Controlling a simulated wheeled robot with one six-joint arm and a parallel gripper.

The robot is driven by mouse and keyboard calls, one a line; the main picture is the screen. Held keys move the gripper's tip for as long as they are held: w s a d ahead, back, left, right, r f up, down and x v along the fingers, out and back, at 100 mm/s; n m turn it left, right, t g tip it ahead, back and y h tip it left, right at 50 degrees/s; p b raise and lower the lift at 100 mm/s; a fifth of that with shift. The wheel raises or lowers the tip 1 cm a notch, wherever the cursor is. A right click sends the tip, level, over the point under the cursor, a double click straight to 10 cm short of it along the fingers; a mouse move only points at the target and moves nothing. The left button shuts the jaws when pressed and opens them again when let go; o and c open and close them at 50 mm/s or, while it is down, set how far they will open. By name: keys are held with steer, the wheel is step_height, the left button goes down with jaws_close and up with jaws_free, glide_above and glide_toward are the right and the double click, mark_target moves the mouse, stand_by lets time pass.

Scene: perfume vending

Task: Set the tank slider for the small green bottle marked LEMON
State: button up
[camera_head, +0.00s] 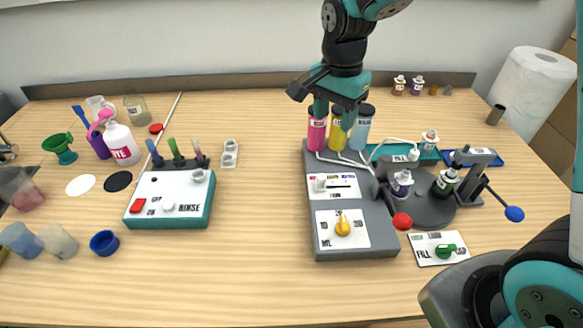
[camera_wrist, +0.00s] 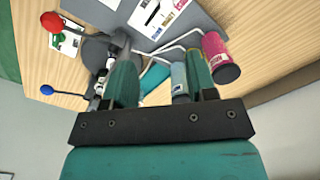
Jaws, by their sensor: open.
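The tank slider (camera_head: 319,184) is a small white knob near the left end of a dark slot, on a white plate on the grey dispenser (camera_head: 308,205). Part of this plate (camera_wrist: 165,20) shows at the top of the wrist view. A small dark green bottle (camera_head: 445,182) with a white label stands on the round grey turntable (camera_head: 424,212); its print is too small to read. My gripper (camera_head: 338,112) is open and empty, pointing down at the pink, yellow and blue tanks behind the plate. In the wrist view the open fingers (camera_wrist: 162,80) have the blue tank (camera_wrist: 179,80) between them.
The pink tank (camera_head: 317,133), yellow tank (camera_head: 335,131) and blue tank (camera_head: 361,132) stand close around the fingers. A yellow knob (camera_head: 342,227) is in front of the slider. Red-ended (camera_head: 402,221) and blue-ended (camera_head: 514,214) levers stick out at right.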

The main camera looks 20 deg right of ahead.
steer(key=w, duration=0.1)
steer(key=p, duration=0.3)
glide_toward(322, 176)
steer(key=shift+m, duration=0.3)
step_height(322, 176, down, 9)
steer(key=shift+a+f, duration=0.1)
steer(key=shift+f, duration=0.1)
jaws_close()
